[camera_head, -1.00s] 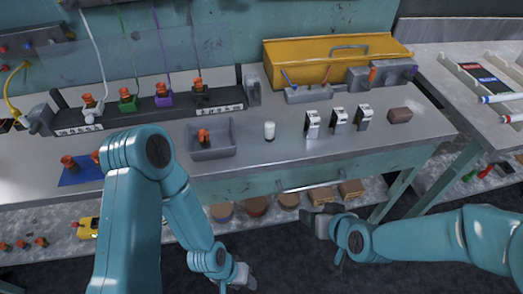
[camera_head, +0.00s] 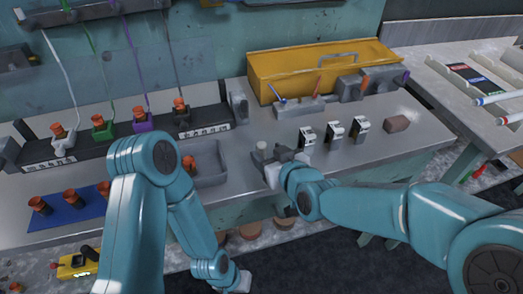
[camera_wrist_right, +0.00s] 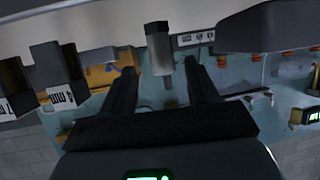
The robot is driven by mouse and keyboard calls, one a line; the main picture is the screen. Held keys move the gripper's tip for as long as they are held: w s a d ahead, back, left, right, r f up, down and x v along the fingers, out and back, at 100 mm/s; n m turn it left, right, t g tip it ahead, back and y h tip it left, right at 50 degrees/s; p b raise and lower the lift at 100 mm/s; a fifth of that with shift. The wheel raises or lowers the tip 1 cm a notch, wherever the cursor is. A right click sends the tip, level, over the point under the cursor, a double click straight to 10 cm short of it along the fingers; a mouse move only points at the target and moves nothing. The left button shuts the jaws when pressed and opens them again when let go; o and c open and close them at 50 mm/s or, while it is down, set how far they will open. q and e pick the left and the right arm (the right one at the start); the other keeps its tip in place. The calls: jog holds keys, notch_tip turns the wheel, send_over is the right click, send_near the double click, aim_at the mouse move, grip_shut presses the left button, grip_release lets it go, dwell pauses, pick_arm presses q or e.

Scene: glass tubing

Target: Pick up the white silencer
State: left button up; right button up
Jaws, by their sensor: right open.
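The white silencer (camera_head: 262,146) is a small pale cylinder standing upright on the grey workbench. In the right wrist view the fingers of this gripper (camera_wrist_right: 160,70) are spread to either side of the cylinder's line. My left gripper (camera_head: 238,281) hangs low in front of the bench; its jaws are too unclear to read.
A grey tray (camera_head: 222,171) stands left of the silencer. A yellow toolbox (camera_head: 300,72) and a grey holder (camera_head: 298,106) are behind. A blue mat (camera_head: 68,214) lies at left.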

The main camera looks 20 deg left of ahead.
aim_at(264, 151)
jog(key=x, duration=0.4)
jog(key=shift+a+f+p, duration=0.15)
jog(key=shift+a+p, duration=0.1)
jog(key=shift+p, duration=0.1)
jog(key=shift+d, duration=0.1)
jog(key=shift+c, duration=1.2)
jog(key=c, duration=0.8)
